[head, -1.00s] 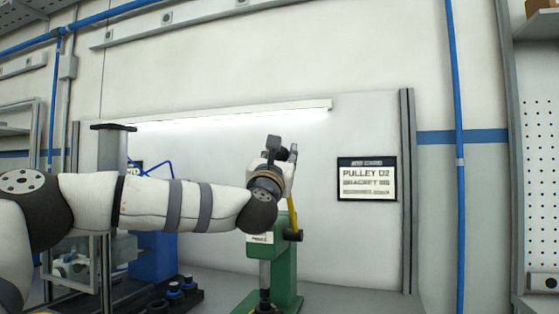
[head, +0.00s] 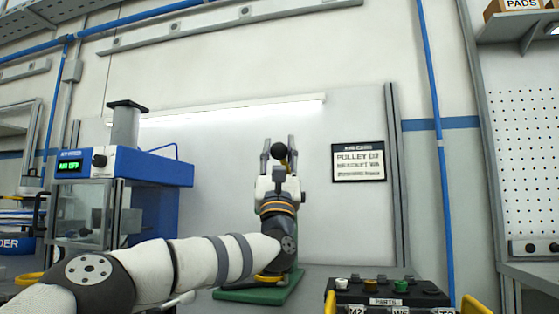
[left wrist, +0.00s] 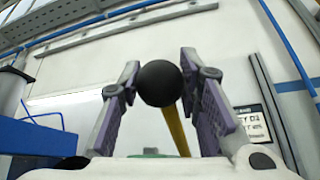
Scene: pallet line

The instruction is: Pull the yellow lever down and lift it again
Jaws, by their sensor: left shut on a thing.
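The yellow lever (left wrist: 176,130) ends in a round black knob (left wrist: 159,83), which also shows in the head view (head: 279,150). The lever stands up behind the knob, slightly tilted. My left gripper (head: 279,154) points upward with one finger on each side of the knob and is shut on it. In the left wrist view its purple-padded fingers (left wrist: 161,90) flank the ball. The green press base (head: 262,294) shows low behind my arm. My wrist hides most of the press and the lever's lower part in the head view. My right gripper is not in view.
A blue machine (head: 160,167) with a green display stands to the left. A dark parts box (head: 375,291) with colored tops and yellow handles is at the lower right. A job card (head: 358,162) hangs on the back panel. Space between card and gripper is clear.

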